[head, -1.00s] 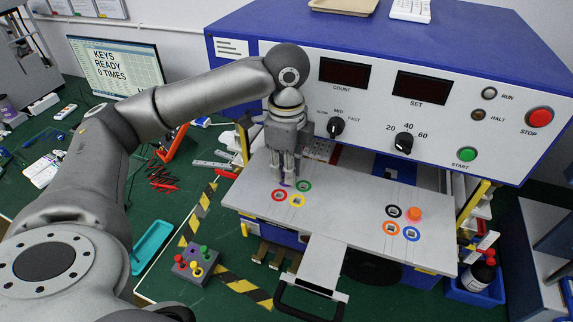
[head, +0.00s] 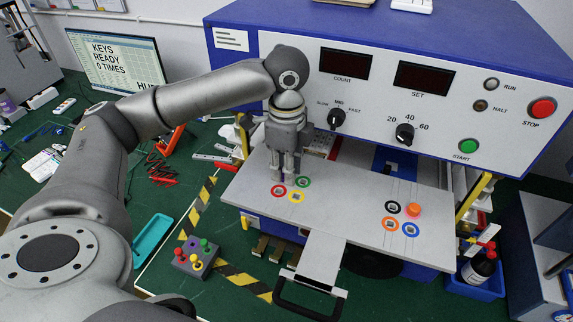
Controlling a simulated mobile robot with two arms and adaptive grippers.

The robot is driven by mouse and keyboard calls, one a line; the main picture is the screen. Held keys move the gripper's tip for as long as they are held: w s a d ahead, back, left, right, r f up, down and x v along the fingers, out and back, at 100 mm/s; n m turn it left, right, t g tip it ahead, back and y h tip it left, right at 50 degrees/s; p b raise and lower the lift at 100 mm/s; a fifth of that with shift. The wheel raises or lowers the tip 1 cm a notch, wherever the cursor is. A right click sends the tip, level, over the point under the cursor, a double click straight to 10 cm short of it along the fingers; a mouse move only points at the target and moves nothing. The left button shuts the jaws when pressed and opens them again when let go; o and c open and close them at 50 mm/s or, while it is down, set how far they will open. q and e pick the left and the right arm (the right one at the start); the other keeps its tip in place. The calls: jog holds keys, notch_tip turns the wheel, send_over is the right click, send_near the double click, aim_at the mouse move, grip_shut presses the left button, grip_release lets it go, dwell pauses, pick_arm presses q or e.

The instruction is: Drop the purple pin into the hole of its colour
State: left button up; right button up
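My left gripper (head: 287,176) points straight down over the left group of rings on the light grey plate (head: 335,198). Its fingers stand a little apart, with their tips close to the plate. A small bit of purple (head: 284,178) shows low between the tips; I cannot tell how much of it is pin and how much is ring. The hole there is hidden by the fingers. A red ring (head: 279,190), a yellow ring (head: 296,196) and a green ring (head: 304,181) lie around this spot. My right gripper is not in view.
An orange pin (head: 414,210) stands on the plate's right, near black (head: 392,208), orange (head: 390,223) and blue (head: 410,230) rings. A control panel (head: 445,100) rises behind. A block with coloured knobs (head: 193,262) sits front left. A black handle (head: 310,298) projects forward.

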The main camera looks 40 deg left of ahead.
pick_arm(q)
jog(key=shift+o, duration=1.2)
notch_tip(320, 180, up, 12)
dwell(0.4)
